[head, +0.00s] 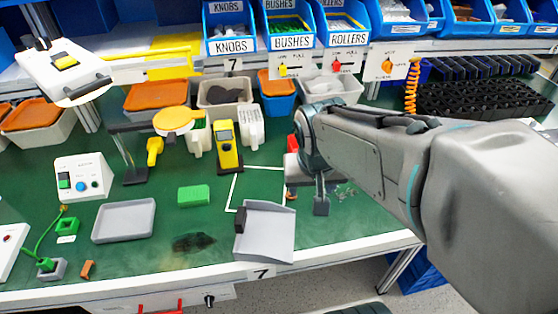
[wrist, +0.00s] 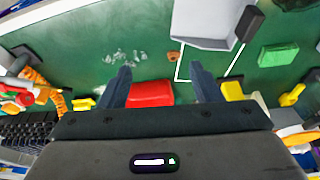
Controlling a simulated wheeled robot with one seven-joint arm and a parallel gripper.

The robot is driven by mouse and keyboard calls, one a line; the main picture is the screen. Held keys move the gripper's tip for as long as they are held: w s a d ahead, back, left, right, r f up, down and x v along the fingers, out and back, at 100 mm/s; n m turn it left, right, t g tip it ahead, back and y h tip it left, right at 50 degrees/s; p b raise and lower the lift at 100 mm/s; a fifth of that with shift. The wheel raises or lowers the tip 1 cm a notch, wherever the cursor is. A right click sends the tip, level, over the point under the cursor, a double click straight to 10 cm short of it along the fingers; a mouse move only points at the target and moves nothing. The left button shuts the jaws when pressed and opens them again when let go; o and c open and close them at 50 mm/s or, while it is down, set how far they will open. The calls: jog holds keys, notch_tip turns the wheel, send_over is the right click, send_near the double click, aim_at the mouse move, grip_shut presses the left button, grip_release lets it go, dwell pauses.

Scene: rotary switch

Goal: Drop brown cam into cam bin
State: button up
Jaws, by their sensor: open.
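A small brown piece, which looks like the brown cam (head: 291,195), lies on the green bench top just left of my gripper (head: 321,205). In the wrist view the brown cam (wrist: 173,56) lies beyond the fingertips, beside the white outlined square. My gripper (wrist: 160,75) is open, with nothing between its fingers. A red object (wrist: 150,94) shows behind the finger gap, nearer the wrist. No bin is readably labelled for cams. An open bin with dark contents (head: 226,94) stands at the back of the bench; I cannot tell whether it is the cam bin.
A grey dustpan-like tray (head: 268,236) lies at the front edge, left of my gripper. A green block (head: 194,195), a yellow device (head: 227,147) and a shallow grey tray (head: 124,221) stand further left. Clear shards (wrist: 125,56) lie near the cam. Labelled blue bins line the back shelf.

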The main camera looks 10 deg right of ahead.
jog(key=w+f+b, duration=0.1)
jog(key=w+f, duration=0.3)
jog(key=w+a+f+m+b, duration=0.1)
jog(key=w+f+b, duration=0.1)
jog(key=w+f, duration=0.2)
jog(key=w+f+m+t+b, duration=0.1)
jog(key=w+f+b, duration=0.1)
jog(key=w+f, duration=0.2)
jog(key=shift+w+a+f+h, duration=0.1)
jog(key=shift+a+f+h, duration=0.1)
jog(key=shift+f, duration=0.35)
jog(key=shift+a+f+h, duration=0.1)
jog(key=shift+a+f, duration=0.05)
jog(key=shift+f, duration=0.35)
jog(key=shift+d+b+x, duration=0.2)
jog(key=shift+b+x, duration=0.35)
jog(key=shift+x, duration=2.7)
jog(key=shift+w+r, duration=0.15)
jog(key=c, duration=1.1)
jog(key=shift+r, duration=0.1)
